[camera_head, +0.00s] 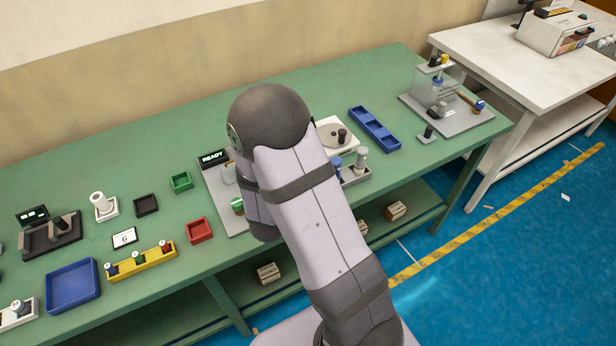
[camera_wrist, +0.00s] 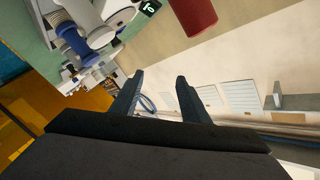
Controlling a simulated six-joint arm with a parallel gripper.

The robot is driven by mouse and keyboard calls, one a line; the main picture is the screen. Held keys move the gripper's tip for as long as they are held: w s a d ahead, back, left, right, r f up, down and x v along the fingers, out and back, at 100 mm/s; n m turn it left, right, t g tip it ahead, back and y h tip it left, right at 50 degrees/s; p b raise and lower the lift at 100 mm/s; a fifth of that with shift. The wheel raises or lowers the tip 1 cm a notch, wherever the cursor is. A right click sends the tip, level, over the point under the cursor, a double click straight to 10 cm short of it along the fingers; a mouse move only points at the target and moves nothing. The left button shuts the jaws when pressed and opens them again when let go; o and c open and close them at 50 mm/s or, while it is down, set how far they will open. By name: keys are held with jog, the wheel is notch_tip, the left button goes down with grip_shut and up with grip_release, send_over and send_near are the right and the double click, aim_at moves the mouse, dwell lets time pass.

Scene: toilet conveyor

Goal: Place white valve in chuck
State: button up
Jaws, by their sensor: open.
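My gripper (camera_wrist: 160,82) is open, and nothing shows between its fingers in the wrist view. In the head view my arm hides it. A pale, whitish valve-like part (camera_head: 360,157) stands upright in a grey holder (camera_head: 355,178), right of my arm, beside a blue part (camera_head: 335,163). In the wrist view a white cylindrical part (camera_wrist: 117,10) and a blue spool-like part (camera_wrist: 75,42) appear at upper left, apart from the fingers. A grey station plate (camera_head: 213,187) with a READY display (camera_head: 214,158) is partly hidden by my arm; I cannot make out the chuck.
A blue divided tray (camera_head: 374,129) lies right of my arm. Small green (camera_head: 181,182) and red (camera_head: 199,231) bins, a yellow rack (camera_head: 141,263) and a blue tray (camera_head: 73,286) stand to the left. A red cylinder (camera_wrist: 193,14) shows in the wrist view. Bare green bench lies at the back.

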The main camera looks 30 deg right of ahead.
jog(key=w+a+f+n+g+y+p, duration=0.1)
jog(key=w+a+f+n+g+y, duration=0.15)
jog(key=w+n+y, duration=0.3)
jog(key=w+a+f+n+g+y+p, duration=0.1)
jog(key=w+a+f+n+g+y, duration=0.1)
jog(key=w+a+n+y, duration=0.3)
jog(key=s+d+n+g, duration=0.2)
jog(key=s+n, duration=0.1)
jog(key=s, duration=0.1)
jog(key=s+d+r+n+g, duration=0.1)
jog(key=s+d+n+g, duration=0.1)
jog(key=s+n+g, duration=0.1)
jog(key=s+d+n+g+y, duration=0.1)
jog(key=s+d+n+g, duration=0.1)
jog(key=s, duration=0.3)
jog(key=shift+d+r+n+g+b, duration=0.3)
jog(key=shift+d+r+n, duration=0.1)
jog(key=shift+d+n, duration=0.2)
jog(key=shift+s+d+f+g, duration=0.1)
jog(key=shift+s+d+g, duration=0.15)
jog(key=shift+s, duration=0.4)
jog(key=shift+f+p, duration=1.7)
jog(key=shift+f, duration=1.95)
jog(key=shift+d, duration=0.1)
grip_shut()
